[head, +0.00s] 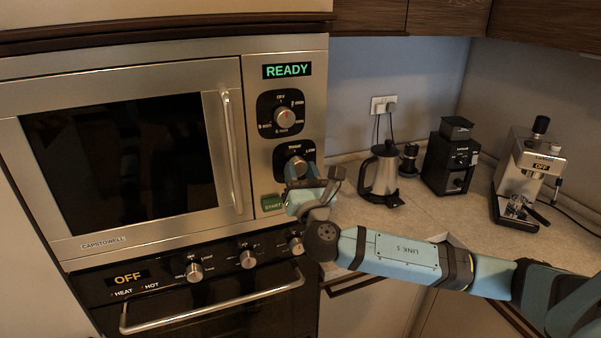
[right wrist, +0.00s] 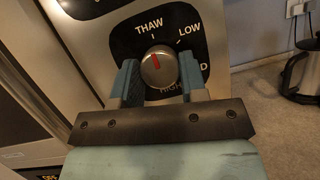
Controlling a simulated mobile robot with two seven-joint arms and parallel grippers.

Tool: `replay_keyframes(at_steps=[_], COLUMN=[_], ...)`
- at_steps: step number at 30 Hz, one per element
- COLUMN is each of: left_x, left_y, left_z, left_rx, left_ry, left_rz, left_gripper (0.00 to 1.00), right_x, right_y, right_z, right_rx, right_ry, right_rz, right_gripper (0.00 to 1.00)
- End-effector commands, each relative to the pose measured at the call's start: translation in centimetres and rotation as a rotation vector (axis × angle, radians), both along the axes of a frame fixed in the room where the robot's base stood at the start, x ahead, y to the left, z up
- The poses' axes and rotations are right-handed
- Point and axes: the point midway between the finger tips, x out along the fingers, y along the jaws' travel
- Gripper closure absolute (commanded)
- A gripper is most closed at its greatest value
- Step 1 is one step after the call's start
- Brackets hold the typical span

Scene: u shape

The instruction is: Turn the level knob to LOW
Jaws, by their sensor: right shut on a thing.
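The level knob (right wrist: 159,68) is a round silver knob with a red pointer mark, on a black dial plate marked THAW, LOW and HIGH; another label is partly hidden by a finger. The red mark points up and slightly left, towards THAW. The knob also shows in the head view (head: 297,166), on the lower dial of the microwave (head: 70,235). My right gripper (right wrist: 158,78) is shut on the knob, one finger on each side. It also shows in the head view (head: 299,181). My left gripper is not in view.
Above is another microwave knob (head: 286,117), under a READY display (head: 287,70). The green START button (head: 272,203) sits just left of my right gripper. An oven with knobs (head: 194,272) and a handle (head: 215,306) is below. A kettle (head: 381,178) stands on the counter to the right.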

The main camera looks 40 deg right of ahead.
Motion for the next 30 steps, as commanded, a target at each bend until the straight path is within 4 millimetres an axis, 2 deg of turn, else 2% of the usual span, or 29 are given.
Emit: replay_keyframes(at_steps=[11, 19, 30], left_x=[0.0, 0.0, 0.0], left_y=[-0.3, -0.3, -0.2], left_z=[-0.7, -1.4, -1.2], left_rx=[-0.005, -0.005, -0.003], left_ry=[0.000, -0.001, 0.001], left_rz=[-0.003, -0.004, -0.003], left_gripper=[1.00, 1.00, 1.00], right_x=[0.0, 0.0, 0.1], right_y=[0.2, 0.3, 0.4], right_z=[-0.2, -0.1, 0.2], right_rx=[0.144, 0.378, 0.709], right_ry=[-0.034, -0.089, -0.168], right_rz=[0.000, -0.001, -0.002], right_gripper=[0.84, 0.84, 0.84])
